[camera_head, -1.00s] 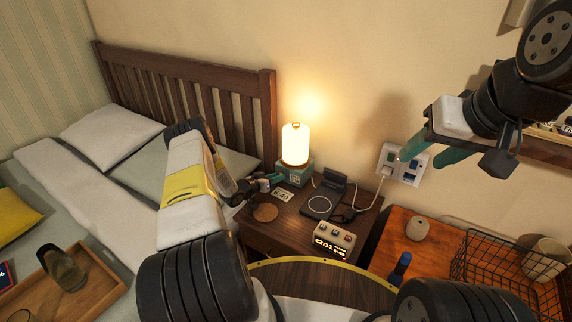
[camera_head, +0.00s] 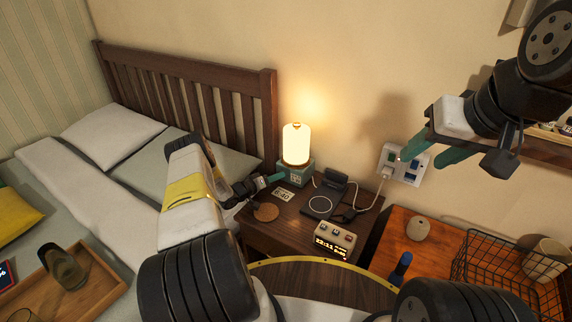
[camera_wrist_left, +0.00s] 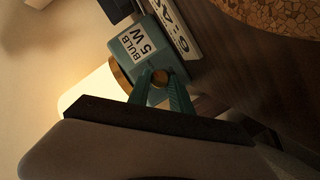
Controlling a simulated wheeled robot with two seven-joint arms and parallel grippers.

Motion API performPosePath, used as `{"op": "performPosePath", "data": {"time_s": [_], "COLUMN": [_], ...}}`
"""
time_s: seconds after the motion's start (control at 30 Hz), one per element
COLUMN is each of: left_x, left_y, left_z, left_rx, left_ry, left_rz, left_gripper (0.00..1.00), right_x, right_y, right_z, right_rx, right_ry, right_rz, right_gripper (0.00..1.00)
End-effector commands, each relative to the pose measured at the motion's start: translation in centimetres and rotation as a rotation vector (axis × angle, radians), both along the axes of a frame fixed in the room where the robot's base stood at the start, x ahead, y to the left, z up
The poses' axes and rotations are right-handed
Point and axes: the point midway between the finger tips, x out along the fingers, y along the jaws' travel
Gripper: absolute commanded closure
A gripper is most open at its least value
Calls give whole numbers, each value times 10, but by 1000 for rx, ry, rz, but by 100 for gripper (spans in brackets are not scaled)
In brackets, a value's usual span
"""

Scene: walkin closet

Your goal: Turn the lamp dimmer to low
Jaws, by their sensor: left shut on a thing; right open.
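The lamp (camera_head: 296,145) is lit and stands on its teal base (camera_head: 298,178) at the back of the nightstand. In the left wrist view the base (camera_wrist_left: 127,45) carries a "BULB 5 W" label, and the round brass dimmer knob (camera_wrist_left: 160,76) is on its face. My left gripper (camera_head: 278,177) reaches the base from the left. In the left wrist view its teal fingertips (camera_wrist_left: 160,82) are on either side of the knob, shut on it. My right gripper (camera_head: 428,152) is open and empty, in front of the wall by the socket.
A wall socket (camera_head: 403,165) with a plugged cable is at the right. A wire basket (camera_head: 505,270) stands further right.

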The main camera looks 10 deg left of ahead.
Motion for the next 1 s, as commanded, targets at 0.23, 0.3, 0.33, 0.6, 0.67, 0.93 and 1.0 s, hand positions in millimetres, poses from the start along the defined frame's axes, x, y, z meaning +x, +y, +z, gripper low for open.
{"op": "performPosePath", "data": {"time_s": [0.23, 0.3, 0.33, 0.6, 0.67, 0.93, 1.0], "left_x": [0, 0, 0, 0, 0, -20, -30], "left_y": [0, 0, 0, 0, 0, 16, 24], "left_z": [0, 0, 0, 0, 0, 4, 6], "left_rx": [0, 0, 0, 0, 0, 1, 0], "left_ry": [-1, -1, -1, -1, -1, 2, 1], "left_rz": [1, 1, 1, 1, 1, 4, 3], "left_gripper": [100, 72, 66, 53, 53, 53, 53], "right_x": [0, 0, 0, 0, 0, 0, 0], "right_y": [0, 0, 0, 0, 0, 0, 0], "right_z": [0, 0, 0, 0, 0, 0, 0], "right_rx": [0, 0, 0, 0, 0, 0, 0], "right_ry": [0, 0, 0, 0, 0, 0, 0], "right_rz": [0, 0, 0, 0, 0, 0, 0], "right_gripper": [53, 53, 53, 53, 53, 53, 53]}}
